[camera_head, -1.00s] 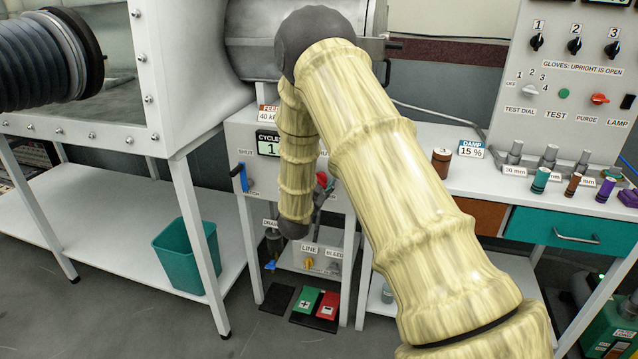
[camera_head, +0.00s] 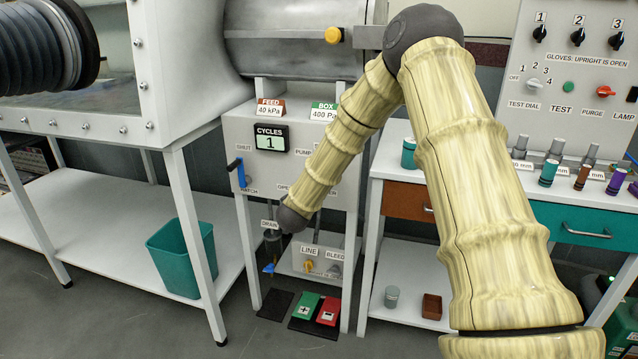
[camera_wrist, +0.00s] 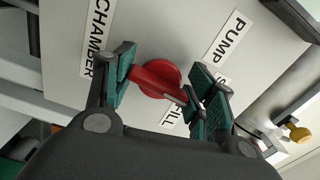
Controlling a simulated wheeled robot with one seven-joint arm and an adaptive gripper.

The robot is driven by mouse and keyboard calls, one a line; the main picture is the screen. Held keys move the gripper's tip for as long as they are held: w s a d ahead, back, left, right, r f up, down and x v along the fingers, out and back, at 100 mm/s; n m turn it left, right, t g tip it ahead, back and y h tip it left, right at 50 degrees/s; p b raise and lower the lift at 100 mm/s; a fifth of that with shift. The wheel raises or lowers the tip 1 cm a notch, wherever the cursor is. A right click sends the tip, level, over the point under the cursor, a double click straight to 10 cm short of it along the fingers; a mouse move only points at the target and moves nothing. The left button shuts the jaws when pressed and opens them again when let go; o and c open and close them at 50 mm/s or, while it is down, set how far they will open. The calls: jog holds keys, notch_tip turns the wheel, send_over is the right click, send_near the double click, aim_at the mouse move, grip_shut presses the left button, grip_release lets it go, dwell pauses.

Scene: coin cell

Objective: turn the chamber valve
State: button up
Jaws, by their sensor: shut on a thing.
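The chamber valve is a red round knob with a red bar handle (camera_wrist: 158,76), seen in the wrist view on a pale panel. The labels CHAMBER (camera_wrist: 97,38), PUMP and a partly covered FILL stand around it. My gripper (camera_wrist: 163,82) has its green-padded fingers on either side of the handle and is shut on it. The bar runs slantwise from the left pad toward the right pad. In the head view, my arm hides the valve and gripper in front of the white valve cabinet (camera_head: 235,135).
The cabinet carries a blue hatch lever (camera_head: 240,172), a CYCLES display reading 1 (camera_head: 270,138) and a yellow LINE knob (camera_head: 308,266). Green and red pedals (camera_head: 306,306) lie below. A teal bin (camera_head: 180,258) stands left, and a drawer bench (camera_head: 570,228) stands right.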

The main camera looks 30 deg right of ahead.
jog(key=m+b, duration=0.2)
jog(key=f+m+b, duration=0.1)
jog(key=m, duration=0.1)
jog(key=shift+s+m+b, duration=0.15)
jog(key=shift+m+b, duration=0.15)
jog(key=shift+b, duration=0.1)
jog(key=m+b, duration=0.1)
jog(key=m, duration=0.1)
jog(key=m+b, duration=0.1)
jog(key=b, duration=0.1)
jog(key=shift+r+m, duration=0.2)
jog(key=shift+m, duration=0.2)
jog(key=shift+r+b, duration=0.1)
jog(key=shift+b, duration=0.25)
jog(key=o, duration=0.7)
jog(key=shift+a+r, duration=0.1)
jog(key=v, duration=1.1)
jog(key=shift+s+a, duration=0.2)
jog(key=shift+a, duration=0.1)
